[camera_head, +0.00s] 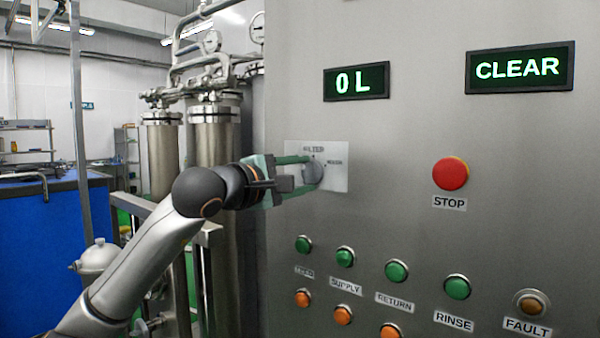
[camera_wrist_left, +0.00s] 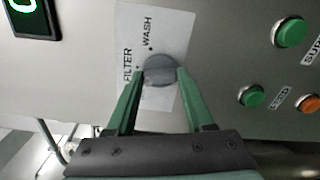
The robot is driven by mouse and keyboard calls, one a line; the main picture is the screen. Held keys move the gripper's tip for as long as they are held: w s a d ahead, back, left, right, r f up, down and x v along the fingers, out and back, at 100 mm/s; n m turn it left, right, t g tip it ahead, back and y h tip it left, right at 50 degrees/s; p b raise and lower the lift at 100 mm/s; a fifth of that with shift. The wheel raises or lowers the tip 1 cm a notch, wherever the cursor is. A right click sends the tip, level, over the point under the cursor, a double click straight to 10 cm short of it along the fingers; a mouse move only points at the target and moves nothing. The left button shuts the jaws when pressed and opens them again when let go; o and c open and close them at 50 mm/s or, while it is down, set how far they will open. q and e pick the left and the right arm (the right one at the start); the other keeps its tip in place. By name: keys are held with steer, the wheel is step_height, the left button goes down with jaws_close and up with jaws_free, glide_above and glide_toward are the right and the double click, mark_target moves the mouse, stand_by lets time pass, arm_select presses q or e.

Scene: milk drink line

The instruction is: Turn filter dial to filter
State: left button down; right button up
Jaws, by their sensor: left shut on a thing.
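The filter dial (camera_head: 313,172) is a round grey knob on a white label plate (camera_head: 336,181) on the steel panel. It also shows in the left wrist view (camera_wrist_left: 159,71), where the plate reads FILTER and WASH, each beside a small dot. My left gripper (camera_head: 310,173) is shut on the dial, with one green finger on each side of it, as the left wrist view (camera_wrist_left: 158,78) shows. Which mark the dial points to I cannot tell. My right gripper is in neither view.
Above the dial a display (camera_head: 356,82) reads 0 L and another (camera_head: 519,67) reads CLEAR. A red STOP button (camera_head: 450,173) sits to the right. Green buttons (camera_head: 396,271) and orange buttons (camera_head: 343,315) lie below. Steel filter vessels (camera_head: 213,135) stand left of the panel.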

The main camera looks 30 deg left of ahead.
arm_select(q)
steer(key=shift+r+m, duration=0.15)
steer(key=shift+m, duration=1.05)
steer(key=c, duration=0.7)
jaws_free()
steer(key=shift+c, duration=0.2)
steer(key=o, duration=0.4)
steer(key=shift+w, duration=0.1)
steer(key=shift+o, duration=0.2)
